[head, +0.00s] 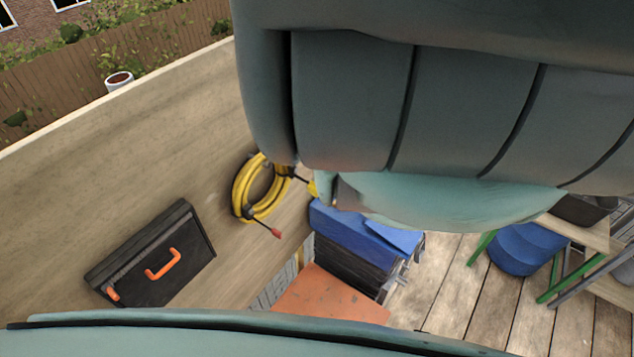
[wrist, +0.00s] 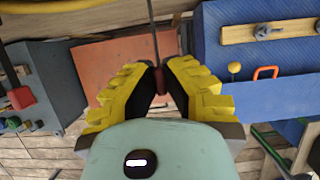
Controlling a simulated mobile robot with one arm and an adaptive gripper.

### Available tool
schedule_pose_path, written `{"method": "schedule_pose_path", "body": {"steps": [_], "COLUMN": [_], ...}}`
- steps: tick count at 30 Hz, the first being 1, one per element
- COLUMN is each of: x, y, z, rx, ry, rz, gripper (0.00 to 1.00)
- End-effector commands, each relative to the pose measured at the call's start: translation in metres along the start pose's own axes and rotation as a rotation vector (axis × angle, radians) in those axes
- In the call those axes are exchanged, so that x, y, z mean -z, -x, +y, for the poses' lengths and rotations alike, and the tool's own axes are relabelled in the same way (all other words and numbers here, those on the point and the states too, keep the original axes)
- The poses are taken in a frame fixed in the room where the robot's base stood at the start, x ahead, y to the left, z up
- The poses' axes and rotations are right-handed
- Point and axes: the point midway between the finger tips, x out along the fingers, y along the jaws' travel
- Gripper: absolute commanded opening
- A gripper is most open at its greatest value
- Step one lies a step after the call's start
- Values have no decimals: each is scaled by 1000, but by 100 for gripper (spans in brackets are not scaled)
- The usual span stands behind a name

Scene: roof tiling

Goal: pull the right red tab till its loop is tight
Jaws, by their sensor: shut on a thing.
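A yellow coil (head: 238,192) hangs on the wooden board in the head view, with dark straps around it. One red tab (head: 276,232) sits free at the end of the lower strap. A second dark strap (head: 301,179) runs right from the coil toward my gripper (head: 313,188), which is mostly hidden behind my arm. In the wrist view my gripper (wrist: 161,82) is shut on the right red tab (wrist: 159,90), which shows dark red between the yellow fingers. Its thin strap (wrist: 153,35) runs straight up from the fingertips. I cannot tell how tight the loop is.
A black case (head: 155,262) with an orange handle is at the lower left. Blue boxes (head: 350,235) and an orange-red panel (head: 325,300) lie below the gripper. A blue round container (head: 518,248) and green-legged stand (head: 560,280) are to the right, on plank flooring.

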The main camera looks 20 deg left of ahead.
Motion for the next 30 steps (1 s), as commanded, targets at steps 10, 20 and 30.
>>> {"method": "schedule_pose_path", "body": {"steps": [10, 20, 30], "x": [2, 1, 0], "y": [0, 0, 0], "z": [0, 0, 0], "rx": [1, 1, 1], "ry": [-1, -1, 0], "rz": [2, 1, 1], "gripper": [29, 52, 73]}}
